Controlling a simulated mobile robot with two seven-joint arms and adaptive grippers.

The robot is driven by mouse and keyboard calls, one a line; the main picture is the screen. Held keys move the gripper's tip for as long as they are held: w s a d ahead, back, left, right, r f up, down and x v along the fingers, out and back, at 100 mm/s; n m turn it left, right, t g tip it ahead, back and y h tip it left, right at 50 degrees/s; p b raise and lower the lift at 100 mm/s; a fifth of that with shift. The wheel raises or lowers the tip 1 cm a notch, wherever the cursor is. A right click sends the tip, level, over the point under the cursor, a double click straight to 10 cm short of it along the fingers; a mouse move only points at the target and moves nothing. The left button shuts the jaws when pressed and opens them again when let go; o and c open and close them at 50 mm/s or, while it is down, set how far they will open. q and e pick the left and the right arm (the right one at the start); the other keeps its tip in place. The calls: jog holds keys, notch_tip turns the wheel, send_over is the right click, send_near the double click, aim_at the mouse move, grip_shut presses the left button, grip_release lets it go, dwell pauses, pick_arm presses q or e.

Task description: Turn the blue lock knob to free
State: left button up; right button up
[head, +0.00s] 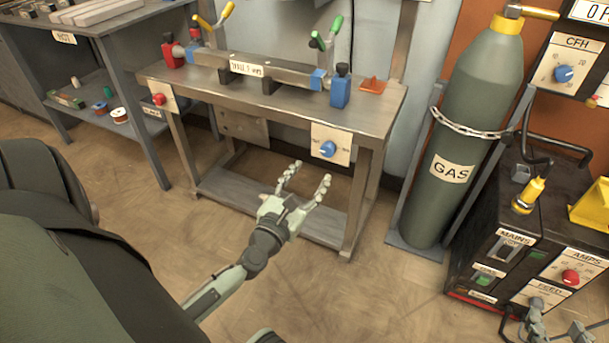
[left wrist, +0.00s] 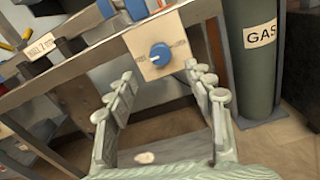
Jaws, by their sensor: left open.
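The blue lock knob (head: 328,149) sits on a cream plate (head: 331,136) on the front of the steel workbench, below its top. Small lettering on the plate is too small to read. My left gripper (head: 309,174) is open and empty, below and in front of the knob, apart from it. In the left wrist view the knob (left wrist: 160,55) shows above and between the two spread fingers (left wrist: 160,92), beyond their tips. My right gripper (head: 557,316) is at the bottom right corner, partly cut off, its fingers apart and empty, near the black welding machine.
The workbench (head: 375,118) carries clamps with yellow and green handles and a labelled bar. A red knob (head: 158,99) is on its left front. A chained gas cylinder (head: 458,150) stands right of the bench. Floor in front is clear.

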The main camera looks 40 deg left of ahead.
pick_arm(q)
jog(key=shift+v, duration=1.2)
